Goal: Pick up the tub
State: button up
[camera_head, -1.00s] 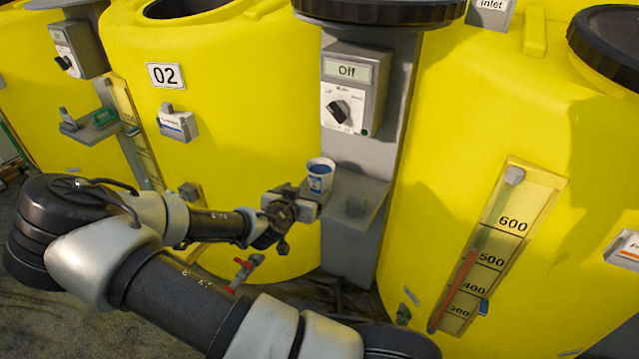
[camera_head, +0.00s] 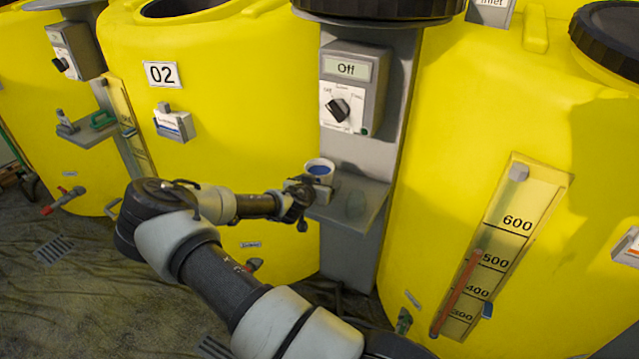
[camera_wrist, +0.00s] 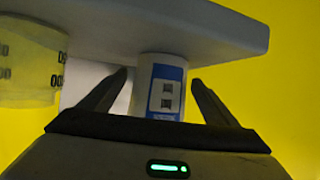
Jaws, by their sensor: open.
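In the wrist view the tub (camera_wrist: 163,92) shows a blue and white label and sits between the two fingers. The shelf (camera_wrist: 190,28) appears above it there, as if the view were inverted. My gripper (camera_wrist: 160,78) is open, with a finger on each side of the tub and visible gaps. In the head view my gripper (camera_head: 306,193) is at the shelf's left side.
The control box (camera_head: 352,88) reading "Off" hangs above the shelf on a grey post. Yellow tanks (camera_head: 230,80) stand close on both sides. A second shelf (camera_head: 88,132) with a green-handled item is at the left.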

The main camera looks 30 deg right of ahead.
jog(key=shift+w+d+f, duration=0.15)
jog(key=shift+w+d, duration=0.1)
jog(key=shift+d, duration=0.05)
jog(key=shift+c, duration=0.5)
jog(key=c, duration=1.3)
